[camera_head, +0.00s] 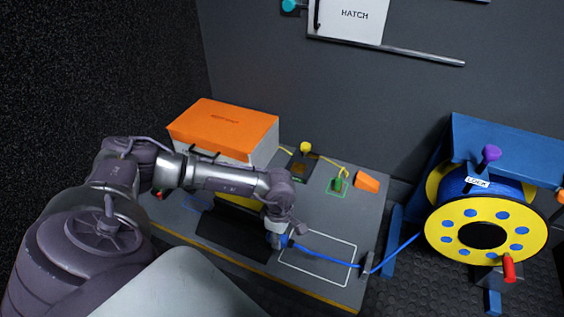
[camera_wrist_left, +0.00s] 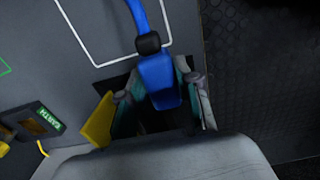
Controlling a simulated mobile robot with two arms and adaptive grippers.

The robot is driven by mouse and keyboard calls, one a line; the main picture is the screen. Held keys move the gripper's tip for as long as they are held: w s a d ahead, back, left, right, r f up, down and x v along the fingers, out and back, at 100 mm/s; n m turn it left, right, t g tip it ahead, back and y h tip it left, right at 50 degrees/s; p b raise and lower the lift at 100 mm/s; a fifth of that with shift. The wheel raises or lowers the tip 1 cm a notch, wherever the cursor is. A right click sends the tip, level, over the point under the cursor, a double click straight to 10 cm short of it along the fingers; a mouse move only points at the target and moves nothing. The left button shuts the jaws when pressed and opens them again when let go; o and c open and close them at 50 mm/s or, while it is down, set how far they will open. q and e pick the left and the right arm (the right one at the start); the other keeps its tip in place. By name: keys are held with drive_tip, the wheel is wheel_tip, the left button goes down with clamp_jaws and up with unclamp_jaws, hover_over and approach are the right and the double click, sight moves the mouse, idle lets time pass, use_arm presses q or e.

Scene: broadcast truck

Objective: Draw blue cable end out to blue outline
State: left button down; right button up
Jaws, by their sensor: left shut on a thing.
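My left gripper (camera_head: 279,240) is low over the grey table. It is shut on the blue cable end (camera_wrist_left: 160,82), a blue block with a black collar that sits between its fingers in the left wrist view. The blue cable (camera_head: 325,258) runs right from the gripper across the white outline, past a small upright guide (camera_head: 367,263), to the yellow and blue reel (camera_head: 482,233). A faint blue outline (camera_head: 197,203) is on the table left of the gripper, partly hidden by my arm. My right gripper is not in view.
The orange-lidded box (camera_head: 222,125) stands at the table's back left. A yellow cable, a green piece (camera_head: 338,184) in a green outline and an orange wedge (camera_head: 367,181) are at the back. The white outline (camera_head: 318,238) holds only cable. A dark patch (camera_head: 235,234) lies left of the gripper.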

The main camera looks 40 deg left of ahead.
use_arm(q)
drive_tip(key=shift+s+a, duration=0.2)
drive_tip(key=shift+a, duration=0.4)
drive_tip(key=shift+s+a, duration=0.15)
drive_tip(key=shift+a, duration=0.4)
drive_tip(key=shift+s+a, duration=0.25)
drive_tip(key=shift+a, duration=0.6)
drive_tip(key=shift+s+a, duration=0.25)
drive_tip(key=shift+a, duration=0.6)
drive_tip(key=shift+s+a, duration=0.15)
drive_tip(key=shift+a, duration=0.4)
drive_tip(key=shift+s+a, duration=0.15)
drive_tip(key=shift+a, duration=0.45)
drive_tip(key=shift+s+a, duration=0.35)
drive_tip(key=shift+a, duration=0.85)
drive_tip(key=shift+s+a, duration=0.4)
drive_tip(key=shift+a, duration=0.85)
drive_tip(key=shift+s+a, duration=0.35)
drive_tip(key=shift+a, duration=0.85)
drive_tip(key=shift+s+a, duration=0.15)
drive_tip(key=shift+a, duration=0.45)
